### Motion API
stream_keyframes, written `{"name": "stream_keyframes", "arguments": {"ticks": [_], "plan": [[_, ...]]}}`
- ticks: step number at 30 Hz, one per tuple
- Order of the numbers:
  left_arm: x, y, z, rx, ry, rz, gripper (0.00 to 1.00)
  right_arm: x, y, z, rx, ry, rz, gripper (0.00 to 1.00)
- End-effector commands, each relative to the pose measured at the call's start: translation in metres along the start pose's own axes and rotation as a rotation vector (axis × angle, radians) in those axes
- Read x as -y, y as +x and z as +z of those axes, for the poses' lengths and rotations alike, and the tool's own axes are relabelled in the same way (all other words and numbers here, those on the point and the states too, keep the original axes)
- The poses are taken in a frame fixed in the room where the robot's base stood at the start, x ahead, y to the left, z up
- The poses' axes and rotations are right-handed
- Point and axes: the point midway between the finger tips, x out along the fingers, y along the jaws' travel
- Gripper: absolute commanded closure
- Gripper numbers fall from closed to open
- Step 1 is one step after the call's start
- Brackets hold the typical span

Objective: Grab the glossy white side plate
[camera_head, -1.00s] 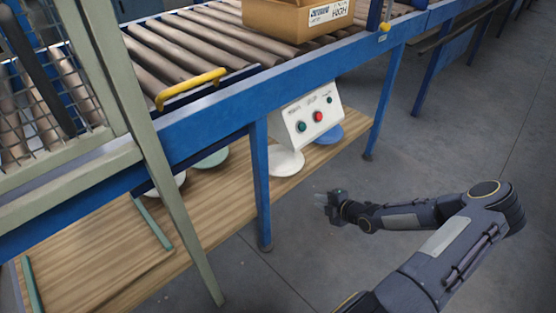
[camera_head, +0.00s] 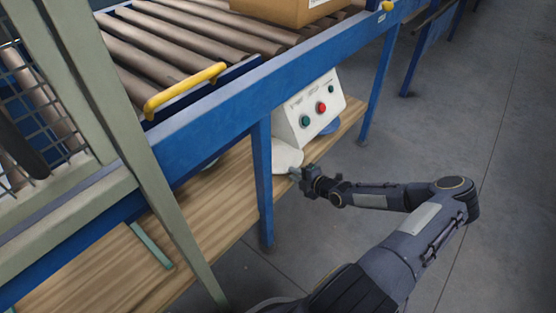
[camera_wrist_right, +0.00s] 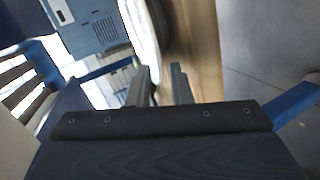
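A glossy white plate (camera_head: 287,157) is on the wooden lower shelf, under the control box and just right of a blue leg in the head view. The box hides part of it. My right gripper (camera_head: 296,173) is at the plate's near right edge. In the right wrist view the plate (camera_wrist_right: 142,30) shows as a pale curved shape beyond the fingers. The right gripper (camera_wrist_right: 161,84) has its fingers apart, with a gap between them; whether the rim lies in the gap is unclear. My left gripper is out of view.
The wooden shelf (camera_head: 105,258) runs under the blue roller conveyor (camera_head: 190,125). A blue leg (camera_head: 263,190) stands left of my gripper. Open floor lies to the right.

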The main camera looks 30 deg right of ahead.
Motion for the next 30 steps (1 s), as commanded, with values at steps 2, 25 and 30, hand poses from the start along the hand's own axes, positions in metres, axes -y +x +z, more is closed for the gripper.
{"name": "stream_keyframes", "arguments": {"ticks": [2, 25, 30], "plan": [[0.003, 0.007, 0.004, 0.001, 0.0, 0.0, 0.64, 0.003, 0.014, 0.001, -0.001, 0.001, 0.002, 0.81], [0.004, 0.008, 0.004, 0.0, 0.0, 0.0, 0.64, -0.002, 0.026, 0.001, 0.001, -0.001, 0.003, 1.0], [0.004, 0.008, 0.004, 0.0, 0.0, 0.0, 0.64, -0.002, 0.026, 0.001, 0.001, -0.002, 0.003, 1.0]]}}
